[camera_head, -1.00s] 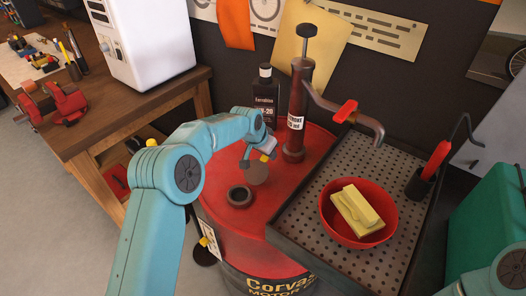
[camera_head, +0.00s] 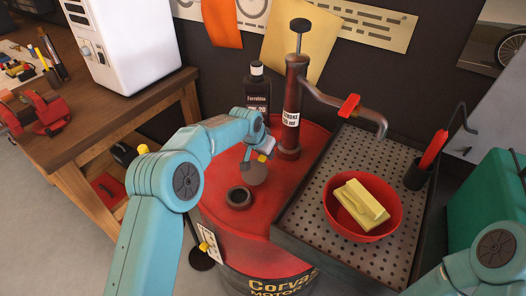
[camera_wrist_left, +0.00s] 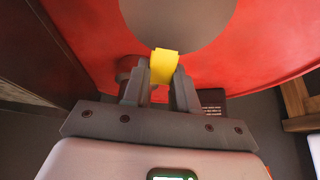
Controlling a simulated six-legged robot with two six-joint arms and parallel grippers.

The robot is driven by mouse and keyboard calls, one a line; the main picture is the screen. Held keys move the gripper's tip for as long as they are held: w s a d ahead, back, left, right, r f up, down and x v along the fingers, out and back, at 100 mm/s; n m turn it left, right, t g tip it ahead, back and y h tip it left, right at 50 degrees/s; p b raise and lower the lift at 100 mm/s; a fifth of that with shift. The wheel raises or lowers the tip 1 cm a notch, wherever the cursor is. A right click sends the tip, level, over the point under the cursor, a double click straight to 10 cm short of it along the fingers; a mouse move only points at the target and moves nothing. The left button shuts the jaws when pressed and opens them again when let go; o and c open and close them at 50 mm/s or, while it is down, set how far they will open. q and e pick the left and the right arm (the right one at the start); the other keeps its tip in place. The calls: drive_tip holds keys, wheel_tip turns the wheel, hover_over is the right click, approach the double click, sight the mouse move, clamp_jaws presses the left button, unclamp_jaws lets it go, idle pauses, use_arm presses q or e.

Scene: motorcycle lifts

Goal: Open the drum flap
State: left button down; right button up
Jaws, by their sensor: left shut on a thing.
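The red drum (camera_head: 215,222) stands in the middle of the head view. On its top is a dark round opening with a raised rim (camera_head: 238,197), uncovered. The grey round flap (camera_head: 257,175) stands raised behind the opening, to its upper right. My left gripper (camera_head: 261,156) is at the flap's upper edge, shut on its yellow tab. In the left wrist view, the yellow tab (camera_wrist_left: 163,66) sits between the two fingers of my left gripper (camera_wrist_left: 160,80), with the grey flap (camera_wrist_left: 176,22) just beyond. My right gripper is out of view; only part of that arm shows at lower right.
A hand pump (camera_head: 291,110) and a black bottle (camera_head: 257,90) stand behind the flap. A perforated tray (camera_head: 330,205) at the right holds a red bowl (camera_head: 345,228) with a yellow block (camera_head: 357,202). A wooden workbench (camera_head: 120,128) is at left.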

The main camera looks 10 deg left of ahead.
sight(254, 173)
use_arm(q)
drive_tip(key=c, duration=1.2)
unclamp_jaws()
drive_tip(key=shift+d+f, duration=0.1)
drive_tip(key=o, duration=0.3)
drive_tip(key=shift+w, duration=0.15)
drive_tip(key=shift+s+r, duration=0.2)
drive_tip(key=shift+r, duration=0.1)
drive_tip(key=b+v, duration=0.2)
drive_tip(key=v, duration=1.3)
drive_tip(key=shift+s+r+b, duration=0.1)
drive_tip(key=shift+r+b, duration=0.25)
drive_tip(key=shift+b, duration=0.05)
